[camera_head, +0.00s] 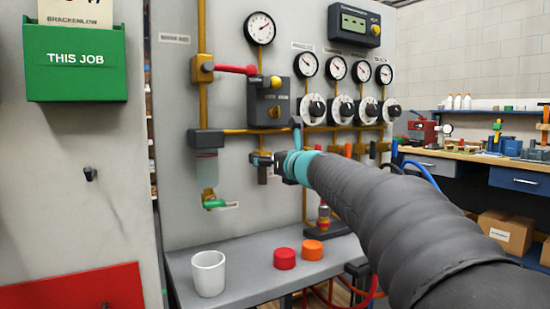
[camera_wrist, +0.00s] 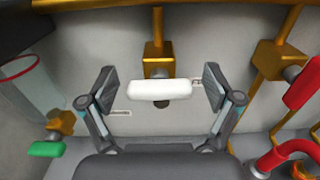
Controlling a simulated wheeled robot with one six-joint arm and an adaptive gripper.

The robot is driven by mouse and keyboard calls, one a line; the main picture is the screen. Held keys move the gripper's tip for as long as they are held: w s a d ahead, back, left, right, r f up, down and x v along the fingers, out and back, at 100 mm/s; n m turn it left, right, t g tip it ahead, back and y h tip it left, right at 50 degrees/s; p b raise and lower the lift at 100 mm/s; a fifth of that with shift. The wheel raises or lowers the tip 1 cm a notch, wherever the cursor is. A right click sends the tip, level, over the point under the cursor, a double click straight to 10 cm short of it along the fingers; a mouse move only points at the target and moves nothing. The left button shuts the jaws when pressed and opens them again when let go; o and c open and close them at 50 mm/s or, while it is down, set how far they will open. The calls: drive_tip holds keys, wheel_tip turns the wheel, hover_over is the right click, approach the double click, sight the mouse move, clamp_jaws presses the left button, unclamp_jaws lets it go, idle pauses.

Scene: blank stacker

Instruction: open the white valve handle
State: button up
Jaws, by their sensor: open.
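The white valve handle (camera_wrist: 160,90) is a rounded bar lying across the picture in the wrist view. It sits on a brass valve body (camera_wrist: 158,60) on the grey panel. My gripper (camera_wrist: 160,86) is open, with one finger to the left of the handle and one to the right. There is a gap on both sides, and neither finger touches it. How far the fingertips reach in depth is hard to tell. In the head view my gripper (camera_head: 270,161) is at the panel below the gauges, and the white handle is not clearly visible there.
A red handle (camera_wrist: 298,90) is to the right and a green handle (camera_wrist: 46,149) is at lower left in the wrist view. Pipes run along the panel. Below, the grey shelf (camera_head: 240,285) carries a white cup (camera_head: 208,274), a red cap (camera_head: 284,258) and an orange cap (camera_head: 312,249).

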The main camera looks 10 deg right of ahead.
drive_tip(key=c, duration=1.2)
drive_tip(key=shift+o, duration=0.2)
drive_tip(key=shift+d, duration=0.15)
